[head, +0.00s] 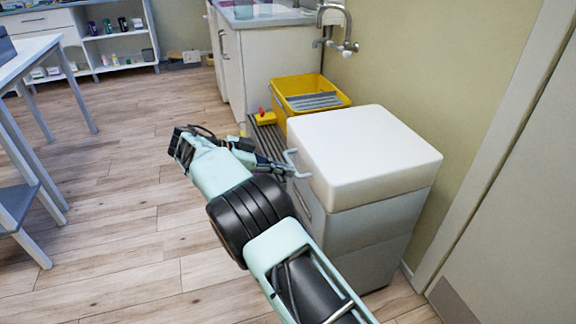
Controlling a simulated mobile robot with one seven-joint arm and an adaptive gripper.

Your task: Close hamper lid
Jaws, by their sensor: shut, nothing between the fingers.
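The hamper (378,228) is a grey box standing by the wall at the right in the head view. Its thick white lid (365,148) lies flat on top, and no gap shows between lid and body on the visible sides. My gripper (284,168) is shut and empty at the left side of the hamper, just below the lid's top. A small light grey bracket shape (296,164) shows beside the fingertips; I cannot tell whether they touch it. My arm hides part of the hamper's front left side.
A yellow bucket (292,90) stands behind the hamper, next to a dark slatted rack (266,138). A white cabinet with a sink and tap (341,42) is beyond. A table (25,58) stands at the left. The wooden floor between is clear. A door is at the right.

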